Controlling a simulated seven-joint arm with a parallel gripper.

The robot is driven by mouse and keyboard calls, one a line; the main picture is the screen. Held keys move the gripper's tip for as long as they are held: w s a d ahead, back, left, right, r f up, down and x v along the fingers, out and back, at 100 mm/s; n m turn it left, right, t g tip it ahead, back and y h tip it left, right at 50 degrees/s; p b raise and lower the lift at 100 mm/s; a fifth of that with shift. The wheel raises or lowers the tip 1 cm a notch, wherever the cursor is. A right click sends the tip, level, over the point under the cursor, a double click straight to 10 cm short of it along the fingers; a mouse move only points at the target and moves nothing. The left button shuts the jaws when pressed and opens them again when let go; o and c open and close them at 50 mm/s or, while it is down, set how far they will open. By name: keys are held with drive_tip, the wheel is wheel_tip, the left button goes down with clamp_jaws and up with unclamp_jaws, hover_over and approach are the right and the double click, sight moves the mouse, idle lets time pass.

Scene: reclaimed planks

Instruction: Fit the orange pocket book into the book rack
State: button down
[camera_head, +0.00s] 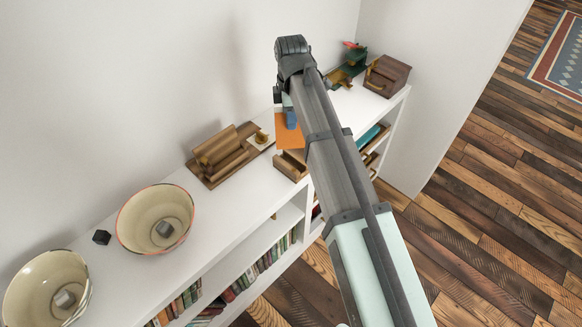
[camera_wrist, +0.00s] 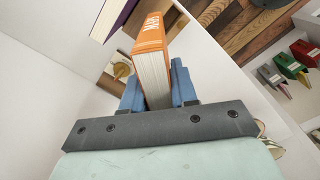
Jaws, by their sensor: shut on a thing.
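The orange pocket book (camera_head: 287,135) is held over the white shelf top in the head view, partly hidden by my arm. In the wrist view the book (camera_wrist: 150,40) stands out from between the blue fingers, its orange spine and white pages showing. My gripper (camera_wrist: 158,92) is shut on it; one blue fingertip shows in the head view (camera_head: 291,119). A small open wooden holder (camera_head: 290,166) sits below the book, apparently the book rack, partly hidden by my arm. Whether the book touches it I cannot tell.
A slatted wooden piece (camera_head: 222,155) stands left of the book. A brown wooden box (camera_head: 387,76) and a green device (camera_head: 352,62) stand at the far end. The wall runs close behind.

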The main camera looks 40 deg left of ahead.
sight(291, 147)
drive_tip(key=shift+f+m, duration=5)
drive_tip(key=shift+f, duration=0.15)
drive_tip(key=c, duration=0.9)
unclamp_jaws()
wheel_tip(291, 147, up, 12)
drive_tip(key=shift+r, duration=0.15)
